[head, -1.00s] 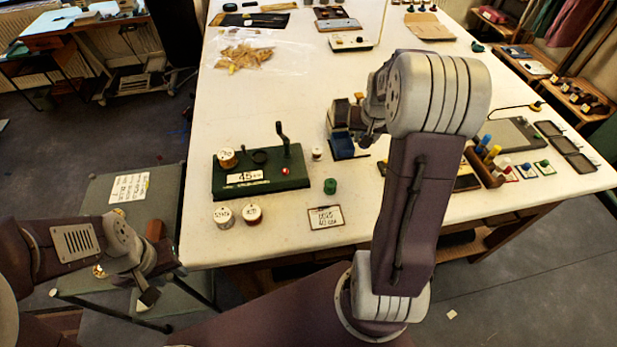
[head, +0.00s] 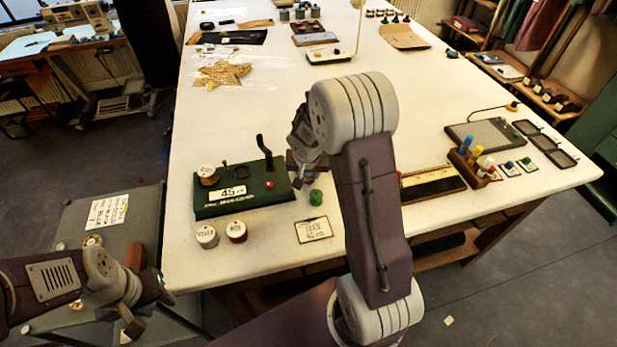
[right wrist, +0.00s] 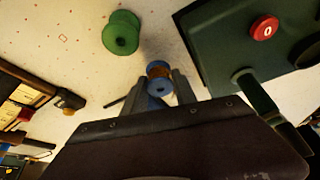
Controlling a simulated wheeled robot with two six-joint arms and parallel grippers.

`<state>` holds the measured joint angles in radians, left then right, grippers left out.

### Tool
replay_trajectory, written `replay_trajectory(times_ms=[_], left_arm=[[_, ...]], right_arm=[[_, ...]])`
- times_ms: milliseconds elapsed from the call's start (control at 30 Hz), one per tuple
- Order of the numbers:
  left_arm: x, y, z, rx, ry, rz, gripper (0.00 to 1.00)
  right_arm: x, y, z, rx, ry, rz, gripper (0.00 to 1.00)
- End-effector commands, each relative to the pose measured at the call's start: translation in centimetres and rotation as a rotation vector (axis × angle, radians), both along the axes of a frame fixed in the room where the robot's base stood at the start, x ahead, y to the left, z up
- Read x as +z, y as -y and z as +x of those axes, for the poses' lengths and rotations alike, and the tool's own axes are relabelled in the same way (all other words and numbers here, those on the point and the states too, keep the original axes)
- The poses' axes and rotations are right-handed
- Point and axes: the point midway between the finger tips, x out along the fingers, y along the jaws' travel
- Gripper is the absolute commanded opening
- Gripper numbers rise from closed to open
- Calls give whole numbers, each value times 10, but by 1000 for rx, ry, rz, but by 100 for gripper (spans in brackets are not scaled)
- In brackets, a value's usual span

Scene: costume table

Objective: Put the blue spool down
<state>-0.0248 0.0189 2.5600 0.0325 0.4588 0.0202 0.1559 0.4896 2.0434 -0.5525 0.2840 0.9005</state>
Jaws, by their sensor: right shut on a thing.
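The blue spool (right wrist: 159,88), with blue ends and an orange-brown middle, is between the fingertips of my right gripper (right wrist: 159,85) in the right wrist view. The gripper is shut on it, over the white table (right wrist: 75,70). I cannot tell whether the spool touches the table. In the head view my right gripper (head: 301,178) is by the right end of the green board (head: 243,198), mostly hidden by its own arm. My left gripper (head: 133,325) is low at the left, off the table; its fingers are too unclear to read.
A green spool (head: 316,197) stands close to the right gripper; it also shows in the right wrist view (right wrist: 121,33). A dark upright lever (head: 264,152) rises from the board.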

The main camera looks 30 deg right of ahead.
Motion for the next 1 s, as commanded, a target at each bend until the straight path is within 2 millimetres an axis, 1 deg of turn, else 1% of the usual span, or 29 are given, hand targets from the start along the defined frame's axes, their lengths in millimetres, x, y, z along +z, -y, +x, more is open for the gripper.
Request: replay_trajectory(times_ms=[33, 67, 300, 467, 500, 567, 600, 867, 1000], left_arm=[[-6, 0, 0, 0, 0, 0, 36], [-6, 0, 0, 0, 0, 0, 36], [-5, 0, 0, 0, 0, 0, 36], [-11, 0, 0, 0, 0, 0, 36], [-11, 0, 0, 0, 0, 0, 36], [-9, 0, 0, 0, 0, 0, 36], [-9, 0, 0, 0, 0, 0, 36], [-9, 0, 0, 0, 0, 0, 36], [-2, 0, 0, 0, 0, 0, 36]], right_arm=[[-11, 0, 0, 1, -1, 0, 0], [-13, 0, 0, 1, -1, 0, 0], [-12, 0, 0, -1, 2, 1, 0], [-17, 0, 0, -1, 2, 1, 0], [-17, 0, 0, -1, 2, 1, 36], [-16, 0, 0, -1, 2, 1, 53], [-16, 0, 0, -1, 2, 1, 55], [-15, 0, 0, -1, 2, 1, 55], [-6, 0, -1, -1, 2, 0, 55]])
